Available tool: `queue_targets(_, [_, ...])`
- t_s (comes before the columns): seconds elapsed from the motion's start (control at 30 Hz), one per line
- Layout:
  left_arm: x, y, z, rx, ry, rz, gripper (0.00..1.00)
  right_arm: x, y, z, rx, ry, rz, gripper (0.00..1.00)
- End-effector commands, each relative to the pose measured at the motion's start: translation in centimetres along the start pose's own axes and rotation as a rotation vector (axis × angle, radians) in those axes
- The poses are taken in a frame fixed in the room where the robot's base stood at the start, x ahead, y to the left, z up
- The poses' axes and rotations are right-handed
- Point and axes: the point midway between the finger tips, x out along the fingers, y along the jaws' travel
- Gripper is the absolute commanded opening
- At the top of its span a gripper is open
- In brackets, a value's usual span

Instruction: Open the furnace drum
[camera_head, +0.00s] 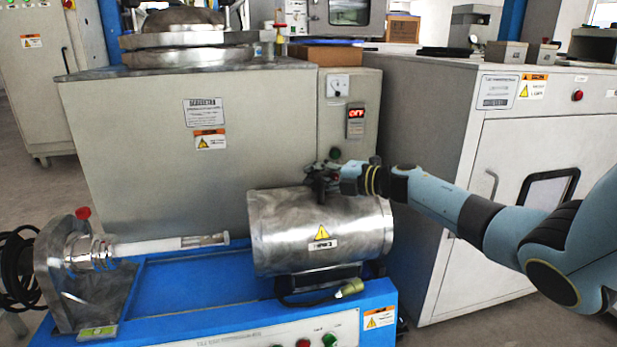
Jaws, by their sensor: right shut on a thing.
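The furnace drum (290,234) is a shiny metal cylinder lying on its side on a blue machine base (190,292), with a yellow warning label on its front. It looks closed; no opening shows along its front. The gripped part is small and hidden by the fingers. My right arm reaches in from the right. My left gripper is not in view.
A glass-like tube (175,245) on a metal end plate (75,275) stands left of the drum. A grey cabinet (200,140) rises close behind. A white cabinet (510,150) stands to the right, beyond my arm. Buttons (329,339) line the base's front.

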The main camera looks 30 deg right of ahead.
Motion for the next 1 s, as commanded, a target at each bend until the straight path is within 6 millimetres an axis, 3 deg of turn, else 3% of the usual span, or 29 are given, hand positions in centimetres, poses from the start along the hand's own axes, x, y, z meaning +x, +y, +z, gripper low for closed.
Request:
queue_targets(0.23, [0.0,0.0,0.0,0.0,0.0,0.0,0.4,0.1,0.4,0.1,-0.004,0.0,0.006,0.0])
queue_targets(0.27, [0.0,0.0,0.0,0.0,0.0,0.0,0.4,0.1,0.4,0.1,-0.004,0.0,0.006,0.16])
queue_targets(0.33, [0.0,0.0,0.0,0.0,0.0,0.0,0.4,0.1,0.4,0.1,-0.004,0.0,0.005,0.25])
queue_targets(0.67, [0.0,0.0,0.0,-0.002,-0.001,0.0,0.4,-0.5,0.1,0.0,-0.002,0.0,0.001,0.25])
queue_targets(0.77, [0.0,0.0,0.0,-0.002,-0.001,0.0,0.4,-1.8,0.0,0.1,-0.003,0.0,-0.001,0.25])
queue_targets(1.0, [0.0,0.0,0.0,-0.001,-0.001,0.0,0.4,-7.2,-0.1,0.0,-0.003,0.002,-0.003,0.25])
